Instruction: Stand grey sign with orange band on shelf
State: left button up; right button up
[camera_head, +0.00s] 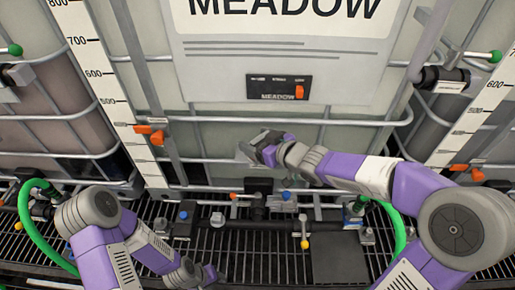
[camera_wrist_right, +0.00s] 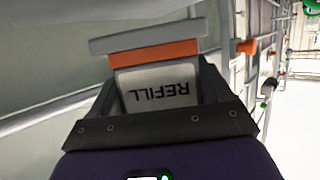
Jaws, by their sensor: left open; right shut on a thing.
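In the right wrist view, the sign has a white face reading REFILL (camera_wrist_right: 158,92), an orange band (camera_wrist_right: 152,53) and a grey bar (camera_wrist_right: 148,36) at its far end. The lettering appears upside down. My right gripper (camera_wrist_right: 160,105) is shut on the sign, with a finger on each side of the white face. In the head view my right gripper (camera_head: 258,150) holds it in front of the middle tank, above the black pipe; the sign shows only as a small grey piece there. My left gripper (camera_head: 205,277) is open and low over the grating. I cannot tell which surface is the shelf.
A black MEADOW plate (camera_head: 265,88) with an orange piece is on the middle tank. A black pipe (camera_head: 270,225) with blue, orange and yellow valve handles runs along the grating (camera_head: 240,262). A dark flat plate (camera_head: 340,258) lies at right. Green hoses (camera_head: 42,235) flank both sides.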

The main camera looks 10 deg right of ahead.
notch_tip(320, 180, down, 2)
jog(key=shift+w+f, duration=0.15)
jog(key=shift+w, duration=0.15)
pick_arm(q)
jog(key=shift+f, duration=0.5)
pick_arm(e)
jog(key=shift+s, duration=0.1)
jog(key=shift+f+b, duration=0.2)
jog(key=shift+b, duration=0.2)
jog(key=o, duration=0.8)
pick_arm(q)
jog(key=shift+f, duration=0.15)
pick_arm(e)
jog(key=shift+r, duration=0.2)
